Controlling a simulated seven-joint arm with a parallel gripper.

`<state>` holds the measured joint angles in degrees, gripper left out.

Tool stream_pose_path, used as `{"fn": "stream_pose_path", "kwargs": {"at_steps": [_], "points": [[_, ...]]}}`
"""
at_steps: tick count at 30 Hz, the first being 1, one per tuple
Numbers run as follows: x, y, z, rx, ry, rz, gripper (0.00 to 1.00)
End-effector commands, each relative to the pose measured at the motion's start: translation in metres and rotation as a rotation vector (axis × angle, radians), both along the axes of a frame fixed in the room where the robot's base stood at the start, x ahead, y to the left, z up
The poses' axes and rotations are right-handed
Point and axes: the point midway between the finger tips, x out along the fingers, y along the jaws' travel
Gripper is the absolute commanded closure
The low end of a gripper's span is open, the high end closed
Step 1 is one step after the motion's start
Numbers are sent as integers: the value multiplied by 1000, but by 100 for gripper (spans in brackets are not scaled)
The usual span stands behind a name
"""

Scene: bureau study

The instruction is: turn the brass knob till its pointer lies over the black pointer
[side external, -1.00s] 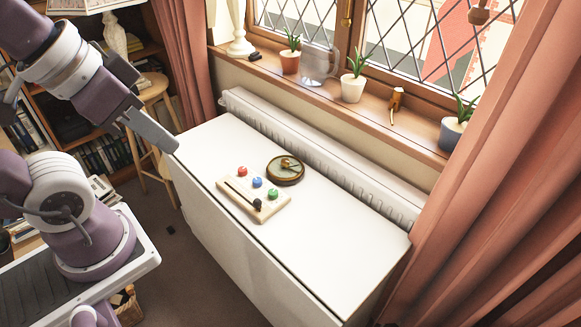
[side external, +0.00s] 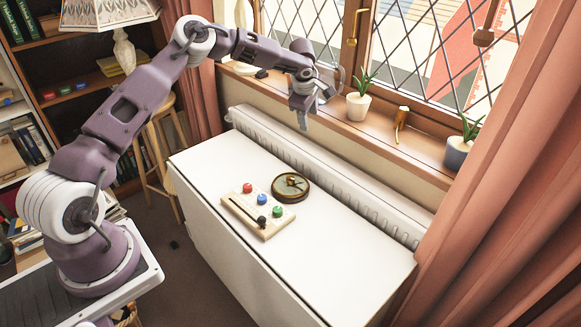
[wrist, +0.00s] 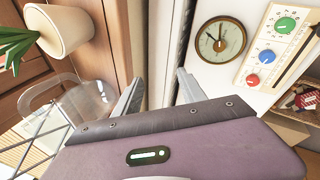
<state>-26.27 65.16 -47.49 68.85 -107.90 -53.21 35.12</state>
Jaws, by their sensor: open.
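The round dial (side external: 278,194) with a dark rim and pale face lies flat on the white cabinet top. The brass knob (side external: 291,181) stands at its middle. In the wrist view the dial (wrist: 233,56) is at the upper right, with the small knob (wrist: 221,45) at its centre. A dark pointer runs from the centre toward the upper left; I cannot tell the brass and black pointers apart. My gripper (side external: 303,118) is raised above and behind the dial, near the radiator and window sill. Its fingers (wrist: 159,76) are apart, with nothing between them.
A wooden board (side external: 245,218) with red, blue, green and black knobs lies left of the dial. The radiator (side external: 330,175) runs behind the cabinet. Potted plants (side external: 359,106) and a clear jug (wrist: 75,95) stand on the sill. The cabinet's right side (side external: 345,265) is clear.

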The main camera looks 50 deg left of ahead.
Motion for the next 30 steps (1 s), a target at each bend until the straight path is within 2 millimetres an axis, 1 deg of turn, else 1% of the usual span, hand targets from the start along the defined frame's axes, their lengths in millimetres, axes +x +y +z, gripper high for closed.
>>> {"fn": "stream_pose_path", "kwargs": {"at_steps": [1,3,6,9,15,18,21,27,28,30], "points": [[-21,4,-41,-79,102,73,52],[-49,2,-81,-173,224,147,52],[-72,-4,-108,-248,320,197,52],[-77,-5,-124,-265,342,206,52],[-77,-5,-162,-259,339,204,52],[-76,-5,-175,-259,337,205,52],[-76,-5,-181,-259,336,203,52],[-75,-5,-182,-258,335,203,52],[-75,-5,-182,-257,335,203,54],[-75,-5,-182,-257,335,203,67]]}}
